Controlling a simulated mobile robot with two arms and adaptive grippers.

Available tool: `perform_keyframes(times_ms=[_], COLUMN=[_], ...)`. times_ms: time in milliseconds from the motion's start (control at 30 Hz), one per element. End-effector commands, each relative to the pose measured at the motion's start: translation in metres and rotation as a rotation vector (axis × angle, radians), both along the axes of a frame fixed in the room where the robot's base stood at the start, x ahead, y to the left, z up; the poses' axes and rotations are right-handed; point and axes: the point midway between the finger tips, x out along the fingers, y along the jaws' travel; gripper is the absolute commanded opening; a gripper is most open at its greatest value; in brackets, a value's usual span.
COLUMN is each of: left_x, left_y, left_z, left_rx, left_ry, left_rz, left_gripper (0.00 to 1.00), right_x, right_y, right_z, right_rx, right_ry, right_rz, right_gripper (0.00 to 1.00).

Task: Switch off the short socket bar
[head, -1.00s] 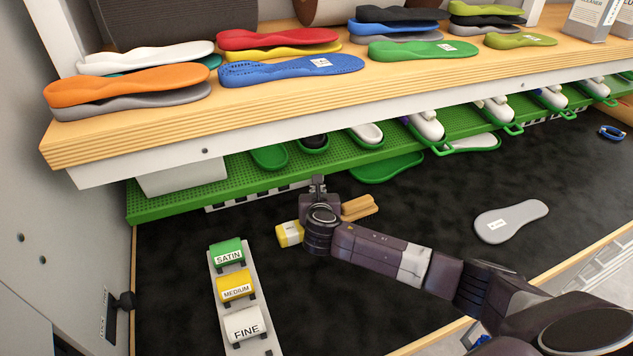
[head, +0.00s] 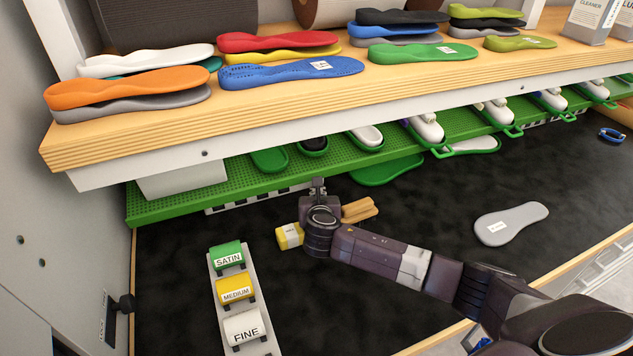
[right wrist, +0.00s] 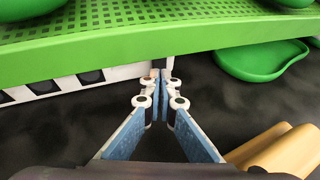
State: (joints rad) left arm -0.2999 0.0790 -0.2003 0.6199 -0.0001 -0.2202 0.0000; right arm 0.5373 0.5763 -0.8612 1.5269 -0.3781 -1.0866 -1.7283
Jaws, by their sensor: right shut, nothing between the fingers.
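A socket bar (head: 262,198), white with black sockets, runs beneath the front of the green perforated shelf at the left. It also shows in the right wrist view (right wrist: 64,84). My right gripper (head: 318,183) is at the right end of this bar, under the shelf edge. In the right wrist view, its fingers (right wrist: 162,78) are shut with nothing between them. The fingertips overlap the bar's right end, so I cannot tell whether they touch it. No switch can be made out clearly. My left gripper is not in view.
The green shelf (head: 225,181) hangs close above my right gripper. A yellow-and-white block (head: 289,235) and a tan block (head: 359,208) lie close beside my wrist. A rack of labelled rolls (head: 217,277) is front left. Another socket bar (head: 545,122) is far right.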

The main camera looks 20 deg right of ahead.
Motion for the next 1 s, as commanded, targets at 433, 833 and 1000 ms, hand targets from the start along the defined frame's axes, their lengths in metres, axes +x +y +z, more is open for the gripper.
perform_keyframes(times_ms=[433, 833, 1000], left_x=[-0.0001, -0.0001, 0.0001], left_y=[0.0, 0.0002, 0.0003], left_z=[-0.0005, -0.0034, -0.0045], left_rx=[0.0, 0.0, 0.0], left_ry=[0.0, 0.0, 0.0], left_rz=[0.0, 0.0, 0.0], left_gripper=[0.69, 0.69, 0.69], right_x=[0.0004, 0.0055, 0.0077], right_y=[-0.0004, -0.0026, -0.0033], right_z=[-0.0005, -0.0031, -0.0041], right_rx=[0.0, 0.0, 0.0], right_ry=[0.0, 0.0, 0.0], right_rz=[0.0, -0.001, 0.0], right_gripper=[0.0, 0.0, 0.0])
